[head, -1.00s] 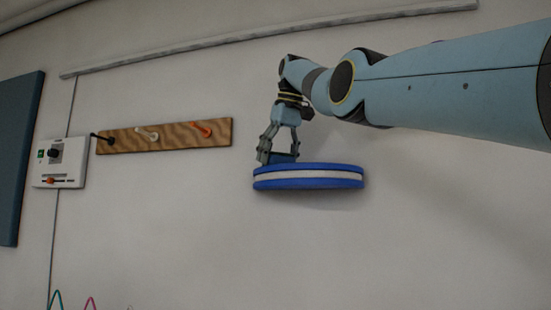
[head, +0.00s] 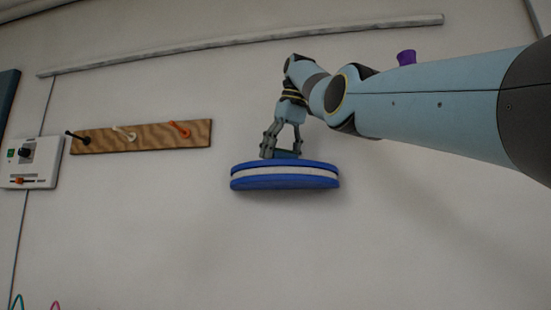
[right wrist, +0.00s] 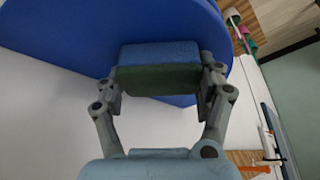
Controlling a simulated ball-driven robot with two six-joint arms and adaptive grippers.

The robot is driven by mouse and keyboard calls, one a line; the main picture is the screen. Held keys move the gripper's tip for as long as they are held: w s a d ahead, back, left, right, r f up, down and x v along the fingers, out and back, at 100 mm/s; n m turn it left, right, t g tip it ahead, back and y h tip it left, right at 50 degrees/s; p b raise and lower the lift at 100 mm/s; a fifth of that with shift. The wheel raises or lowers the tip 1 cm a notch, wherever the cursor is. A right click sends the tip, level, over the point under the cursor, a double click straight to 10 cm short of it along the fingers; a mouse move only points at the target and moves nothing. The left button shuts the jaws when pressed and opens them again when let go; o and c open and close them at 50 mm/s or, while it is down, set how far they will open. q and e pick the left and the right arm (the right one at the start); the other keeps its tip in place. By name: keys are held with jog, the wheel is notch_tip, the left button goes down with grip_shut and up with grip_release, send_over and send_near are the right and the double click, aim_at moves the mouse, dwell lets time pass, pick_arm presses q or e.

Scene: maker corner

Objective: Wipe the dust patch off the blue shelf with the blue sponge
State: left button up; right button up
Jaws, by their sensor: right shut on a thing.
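The blue shelf (head: 285,183) has a rounded outline and a white band along its edge, and it sticks out from the wall. In the right wrist view the blue shelf (right wrist: 95,30) fills the upper left. My right gripper (head: 282,151) is above the shelf's top, near the middle of its width. It is shut on the blue sponge (right wrist: 160,52), which has a dark green layer; the sponge also shows between the fingers in the head view (head: 286,154). I cannot tell whether the sponge touches the shelf. No dust patch is visible. My left gripper is out of view.
A wooden peg rail (head: 150,138) with black, white and orange pegs is on the wall at left, beside a white control box (head: 30,165). A purple object (head: 406,58) shows above my right arm. The wall below the shelf is clear.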

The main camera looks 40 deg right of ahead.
jog(key=shift+s+d+f+b, duration=0.2)
jog(key=shift+s+d+b, duration=0.5)
jog(key=shift+b, duration=0.1)
jog(key=shift+s+d+r, duration=0.1)
jog(key=shift+s+d, duration=0.05)
jog(key=shift+s, duration=0.2)
jog(key=shift+s+d+b, duration=0.75)
jog(key=shift+b, duration=0.4)
jog(key=shift+s+d+r, duration=0.1)
jog(key=shift+s+d, duration=0.2)
jog(key=shift+s, duration=0.15)
jog(key=shift+f+b, duration=0.2)
jog(key=shift+b, duration=0.15)
